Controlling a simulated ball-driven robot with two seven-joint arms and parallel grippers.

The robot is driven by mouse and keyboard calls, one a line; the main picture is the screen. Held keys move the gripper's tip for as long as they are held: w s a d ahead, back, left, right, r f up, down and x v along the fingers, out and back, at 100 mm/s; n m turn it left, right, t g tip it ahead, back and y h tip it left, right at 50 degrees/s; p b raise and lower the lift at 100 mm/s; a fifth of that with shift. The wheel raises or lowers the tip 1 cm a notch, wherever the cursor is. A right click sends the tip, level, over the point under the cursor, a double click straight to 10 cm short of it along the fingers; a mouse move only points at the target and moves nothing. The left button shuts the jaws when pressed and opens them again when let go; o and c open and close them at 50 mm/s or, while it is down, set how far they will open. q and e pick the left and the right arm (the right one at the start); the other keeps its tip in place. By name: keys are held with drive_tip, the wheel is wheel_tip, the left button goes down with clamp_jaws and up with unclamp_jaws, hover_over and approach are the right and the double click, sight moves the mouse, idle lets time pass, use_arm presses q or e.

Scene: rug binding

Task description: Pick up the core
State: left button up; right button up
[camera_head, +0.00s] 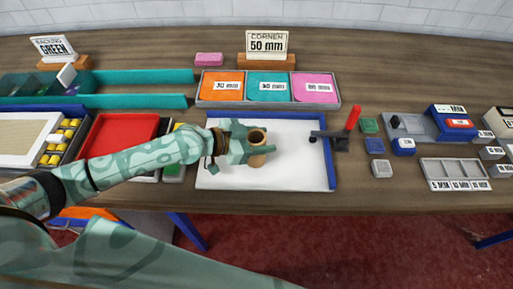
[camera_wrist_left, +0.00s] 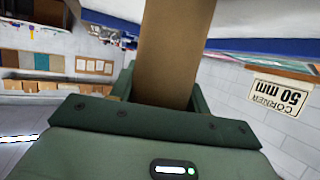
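My right gripper is not in view.
A clamp with a red handle (camera_head: 352,118) stands at the board's right edge. Behind is a tray (camera_head: 218,104) of orange, teal and pink pieces, with the corner sign (camera_head: 267,43) beyond. A red tray (camera_head: 120,132) lies left, under my arm. The board's front is clear.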

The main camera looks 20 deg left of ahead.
use_arm(q)
drive_tip(key=c, duration=0.3)
